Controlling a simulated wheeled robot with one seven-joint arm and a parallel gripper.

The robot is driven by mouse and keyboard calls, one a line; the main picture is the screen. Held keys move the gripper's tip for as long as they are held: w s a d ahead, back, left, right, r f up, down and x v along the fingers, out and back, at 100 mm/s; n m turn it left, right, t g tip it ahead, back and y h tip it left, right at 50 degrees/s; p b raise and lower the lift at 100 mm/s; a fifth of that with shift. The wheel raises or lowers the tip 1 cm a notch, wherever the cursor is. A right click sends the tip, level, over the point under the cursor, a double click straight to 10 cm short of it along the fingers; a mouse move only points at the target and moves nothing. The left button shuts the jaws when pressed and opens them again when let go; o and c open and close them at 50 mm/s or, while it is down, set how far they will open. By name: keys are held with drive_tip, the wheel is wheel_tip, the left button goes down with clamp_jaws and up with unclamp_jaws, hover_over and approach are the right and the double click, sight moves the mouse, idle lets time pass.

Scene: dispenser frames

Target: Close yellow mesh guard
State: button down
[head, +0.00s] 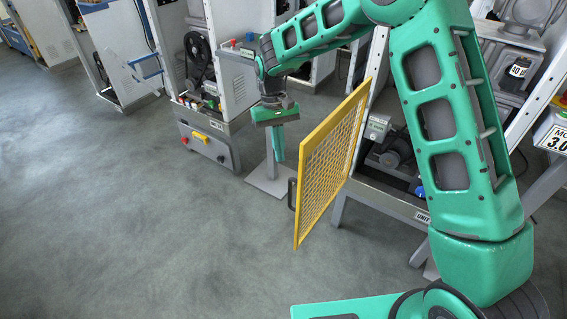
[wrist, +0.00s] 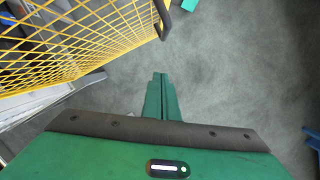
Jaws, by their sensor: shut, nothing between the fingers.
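The yellow mesh guard (head: 330,160) stands swung out from the front of the machine frame in the head view, so it is open. Its dark handle (head: 291,194) is on the free edge nearest the open floor. My gripper (head: 278,158) points down just left of the guard, on its far side, with its fingers shut and empty. In the wrist view the guard (wrist: 70,45) fills the upper left, and its handle (wrist: 162,18) is at the top. My gripper's fingertips (wrist: 160,78) are close together, apart from the mesh, with floor beyond them.
The guard's machine (head: 390,155) stands behind it, partly hidden by my arm. Another machine with a grey base box (head: 208,145) stands at the back left. A grey foot plate (head: 268,183) lies on the floor under my gripper. The floor (head: 130,220) at left is clear.

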drive_tip(key=s+d+f, duration=0.1)
drive_tip(key=s+f, duration=0.5)
drive_tip(key=f, duration=0.2)
drive_tip(key=shift+d+f, duration=0.3)
